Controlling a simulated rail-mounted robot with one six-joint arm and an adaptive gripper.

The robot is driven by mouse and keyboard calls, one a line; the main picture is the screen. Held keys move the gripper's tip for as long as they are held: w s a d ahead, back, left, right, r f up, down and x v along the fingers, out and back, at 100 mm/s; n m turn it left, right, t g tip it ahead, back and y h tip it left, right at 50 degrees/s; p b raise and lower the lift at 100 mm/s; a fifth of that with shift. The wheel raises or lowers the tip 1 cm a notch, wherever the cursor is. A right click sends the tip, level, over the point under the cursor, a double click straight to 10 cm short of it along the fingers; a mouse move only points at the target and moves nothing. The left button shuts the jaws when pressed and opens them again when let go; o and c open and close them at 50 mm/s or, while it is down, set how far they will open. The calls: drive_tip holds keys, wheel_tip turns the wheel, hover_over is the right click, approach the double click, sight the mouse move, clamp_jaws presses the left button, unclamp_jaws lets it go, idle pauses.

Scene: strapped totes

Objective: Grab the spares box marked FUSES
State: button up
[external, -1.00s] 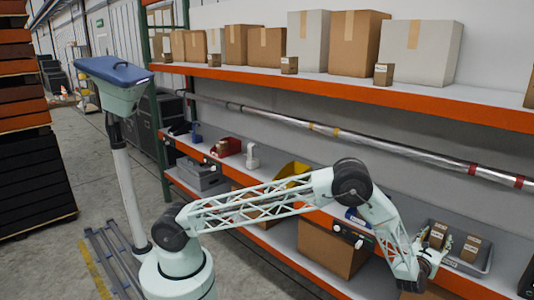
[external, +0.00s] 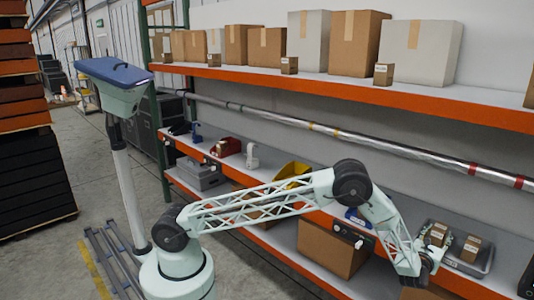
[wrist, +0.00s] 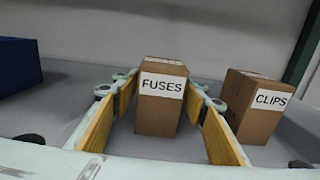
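The box marked FUSES (wrist: 160,115) is a brown carton with a white label, upright in a grey tray. In the wrist view it stands between the two yellow-padded fingers of my gripper (wrist: 165,108). The fingers are open, with a visible gap on the right and a narrower one on the left. In the external view the left one of two small cartons (external: 438,232) in the tray (external: 474,266) is beside my gripper (external: 441,250). The box marked CLIPS (wrist: 257,105) stands to the right, just outside the right finger.
A dark blue object (wrist: 18,65) lies at the left in the wrist view. In the external view a yellow bin (external: 290,172) is farther left on the shelf, and a metal pipe (external: 370,145) runs above.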

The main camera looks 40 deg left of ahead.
drive_tip(key=c, duration=0.7)
drive_tip(key=shift+r, duration=0.2)
drive_tip(key=shift+r+p, duration=0.8)
drive_tip(key=shift+r, duration=4.05)
